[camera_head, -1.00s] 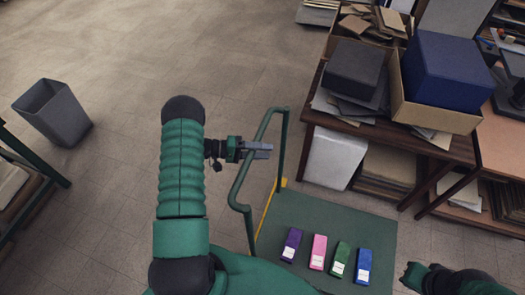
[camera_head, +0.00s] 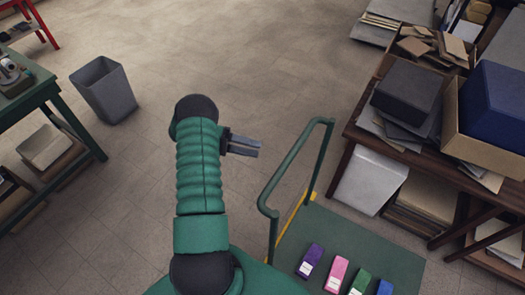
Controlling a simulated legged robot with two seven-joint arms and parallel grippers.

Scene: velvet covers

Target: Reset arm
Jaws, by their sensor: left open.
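My left arm comes up from the bottom of the head view, a green ribbed arm with dark joints. My left gripper (camera_head: 243,146) sticks out to the right of its upper end, grey-fingered, above the floor and left of the green railing. It holds nothing that I can see. Its jaws look narrow from this angle but are open. My right gripper is out of view.
A green platform (camera_head: 342,236) with a green railing (camera_head: 290,175) bears purple, pink, green and blue boxes. A dark wooden table (camera_head: 352,131) loaded with boxes stands at right. A grey bin (camera_head: 105,90) and green bench (camera_head: 32,98) are at left. Open floor lies between.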

